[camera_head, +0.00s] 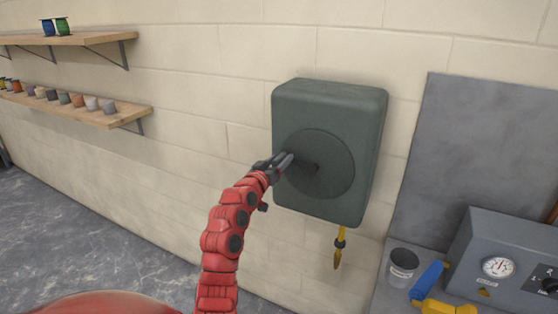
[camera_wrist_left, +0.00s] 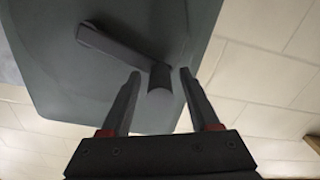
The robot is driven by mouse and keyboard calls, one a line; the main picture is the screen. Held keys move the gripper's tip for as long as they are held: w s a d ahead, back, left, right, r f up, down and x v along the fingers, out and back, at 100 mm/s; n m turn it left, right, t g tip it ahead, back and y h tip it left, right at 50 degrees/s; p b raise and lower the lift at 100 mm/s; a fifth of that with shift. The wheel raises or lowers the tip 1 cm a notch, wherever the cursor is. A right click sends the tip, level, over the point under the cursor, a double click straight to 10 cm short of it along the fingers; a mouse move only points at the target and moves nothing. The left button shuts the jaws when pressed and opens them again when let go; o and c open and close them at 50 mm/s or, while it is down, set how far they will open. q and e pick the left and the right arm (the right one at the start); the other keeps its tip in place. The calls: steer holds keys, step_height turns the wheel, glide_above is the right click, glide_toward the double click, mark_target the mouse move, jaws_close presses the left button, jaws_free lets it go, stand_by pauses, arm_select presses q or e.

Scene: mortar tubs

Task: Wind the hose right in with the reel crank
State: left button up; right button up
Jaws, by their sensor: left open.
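The hose reel is a dark green box (camera_head: 330,100) on the block wall, with a round disc (camera_head: 335,180) on its front. The yellow hose end (camera_head: 339,250) hangs from beneath it, with a dark collar. The crank shows in the left wrist view as a dark arm (camera_wrist_left: 110,47) with a handle knob (camera_wrist_left: 160,78) at its end. My left gripper (camera_head: 286,160) is in front of the disc; in the wrist view its open fingers (camera_wrist_left: 158,76) stand on either side of the knob, and I cannot tell whether they touch it. My right gripper is out of view.
Shelves (camera_head: 75,38) with spools and small pots hang at left. The floor at left is clear.

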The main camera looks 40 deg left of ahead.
arm_select(q)
jaws_close()
stand_by(1.3)
